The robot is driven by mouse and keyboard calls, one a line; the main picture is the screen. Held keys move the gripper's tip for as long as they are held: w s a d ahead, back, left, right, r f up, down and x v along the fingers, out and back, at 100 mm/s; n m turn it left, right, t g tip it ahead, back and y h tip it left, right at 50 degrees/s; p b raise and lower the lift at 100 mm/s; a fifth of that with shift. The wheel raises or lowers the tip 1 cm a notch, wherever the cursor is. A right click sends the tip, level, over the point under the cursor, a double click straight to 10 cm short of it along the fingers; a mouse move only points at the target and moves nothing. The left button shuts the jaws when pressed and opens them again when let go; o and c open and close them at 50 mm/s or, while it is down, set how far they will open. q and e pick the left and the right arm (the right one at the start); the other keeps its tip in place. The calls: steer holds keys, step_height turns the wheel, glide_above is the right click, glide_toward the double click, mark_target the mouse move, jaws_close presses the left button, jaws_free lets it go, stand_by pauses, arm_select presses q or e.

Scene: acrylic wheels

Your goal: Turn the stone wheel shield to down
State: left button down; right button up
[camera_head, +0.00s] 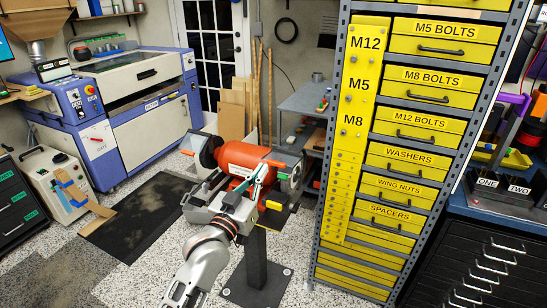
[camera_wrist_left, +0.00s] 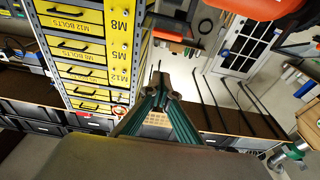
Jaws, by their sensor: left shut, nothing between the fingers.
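The orange bench grinder (camera_head: 238,157) stands on a dark pedestal (camera_head: 257,262) in the middle of the head view. A wheel housing sits at each end, the left one dark (camera_head: 207,151). There, an orange part of the grinder (camera_wrist_left: 262,8) shows at the top right. My right gripper is not in view.
A tall shelf of yellow drawers (camera_head: 405,160) stands close on the grinder's right. A blue and white machine (camera_head: 130,100) is at the back left. A dark mat (camera_head: 145,215) lies on the speckled floor. A grey bench (camera_head: 303,98) is behind.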

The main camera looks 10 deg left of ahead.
arm_select(q)
steer(key=r, duration=0.2)
glide_above(273, 163)
steer(key=s, duration=0.2)
steer(key=shift+d+f+p, duration=0.15)
steer(key=shift+f+p, duration=0.05)
steer(key=shift+f, duration=0.9)
steer(key=shift+d+f+p, duration=0.1)
steer(key=shift+f+p, duration=0.05)
steer(key=shift+f, duration=0.9)
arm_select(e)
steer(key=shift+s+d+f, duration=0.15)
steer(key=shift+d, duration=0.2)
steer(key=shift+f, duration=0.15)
